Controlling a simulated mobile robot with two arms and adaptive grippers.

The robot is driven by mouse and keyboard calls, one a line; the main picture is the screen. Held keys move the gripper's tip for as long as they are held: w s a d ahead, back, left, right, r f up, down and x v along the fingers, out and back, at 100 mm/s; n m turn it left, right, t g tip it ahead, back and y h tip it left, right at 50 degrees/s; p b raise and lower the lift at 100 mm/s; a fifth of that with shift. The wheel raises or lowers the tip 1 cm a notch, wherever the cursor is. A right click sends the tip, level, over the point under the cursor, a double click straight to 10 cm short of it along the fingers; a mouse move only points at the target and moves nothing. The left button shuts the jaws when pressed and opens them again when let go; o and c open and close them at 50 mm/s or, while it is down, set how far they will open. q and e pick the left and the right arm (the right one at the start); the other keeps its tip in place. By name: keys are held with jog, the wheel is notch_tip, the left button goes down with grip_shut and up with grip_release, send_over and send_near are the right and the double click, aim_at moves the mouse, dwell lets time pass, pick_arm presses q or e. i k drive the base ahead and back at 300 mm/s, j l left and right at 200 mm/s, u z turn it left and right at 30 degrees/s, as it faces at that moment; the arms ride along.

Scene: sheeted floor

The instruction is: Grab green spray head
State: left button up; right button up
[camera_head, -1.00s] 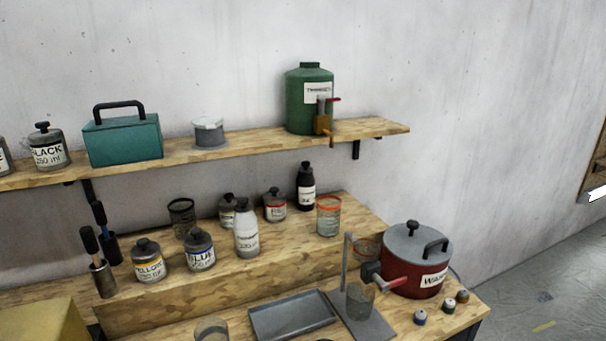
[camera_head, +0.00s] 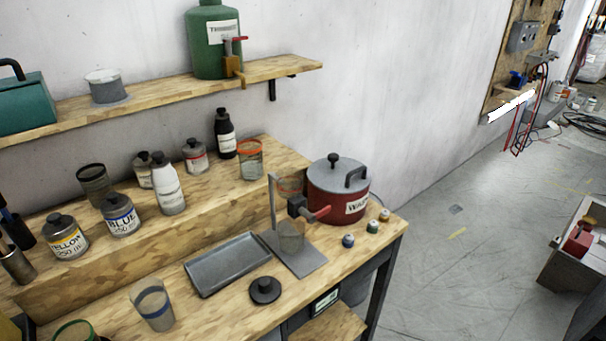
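Three small spray heads stand in a row at the right front corner of the wooden workbench. The green spray head (camera_head: 372,227) is the middle one. The blue spray head (camera_head: 348,240) is nearer and to its left, and the orange-brown one (camera_head: 384,215) is behind it to the right. The three look upright and apart from each other. Neither of my grippers is in view.
A red pot (camera_head: 338,203) with a grey lid stands behind the spray heads. A metal stand (camera_head: 308,262) with a red-handled tap and cup is to their left, beside a grey tray (camera_head: 228,265). The floor (camera_head: 450,265) right of the bench is mostly clear.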

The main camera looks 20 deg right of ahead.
aim_at(372, 226)
jog(key=i+l+u, duration=0.1)
jog(key=l, duration=0.55)
jog(key=l+u, duration=0.1)
jog(key=l, duration=0.55)
jog(key=i, duration=0.05)
